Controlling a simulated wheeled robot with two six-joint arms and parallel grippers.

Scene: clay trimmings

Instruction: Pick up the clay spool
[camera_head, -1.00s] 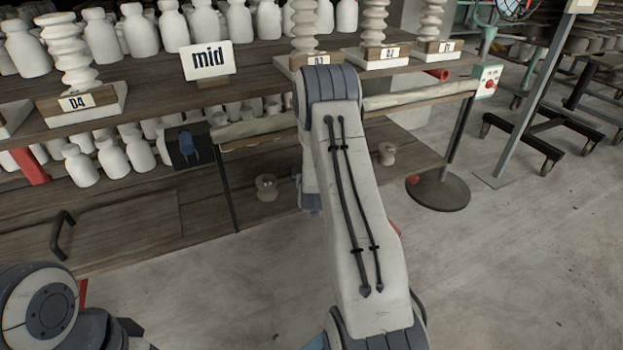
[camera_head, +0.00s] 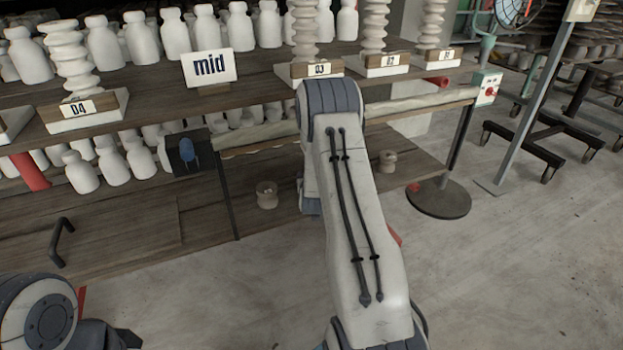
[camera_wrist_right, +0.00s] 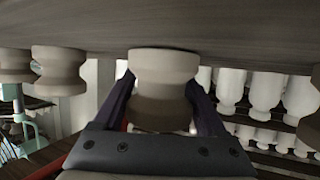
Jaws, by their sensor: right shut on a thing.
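My right arm (camera_head: 355,220) reaches into the lower shelf in the head view, and its own links hide its gripper there. In the right wrist view, which looks upside down, the right gripper (camera_wrist_right: 160,104) is shut on a waisted grey-brown clay spool (camera_wrist_right: 162,68). Its dark fingers are on either side of the spool's waist. The spool's end touches or is very close to the board surface; I cannot tell which. My left arm (camera_head: 40,315) shows at the lower left of the head view; its gripper is out of view.
Similar spools stand on the lower shelf (camera_head: 190,210), one left (camera_head: 267,195) and one right (camera_head: 387,160) of my arm. Two show left of the held spool in the wrist view (camera_wrist_right: 58,70). White bottles (camera_head: 82,172) crowd the shelf behind. A "mid" sign (camera_head: 210,66) stands above.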

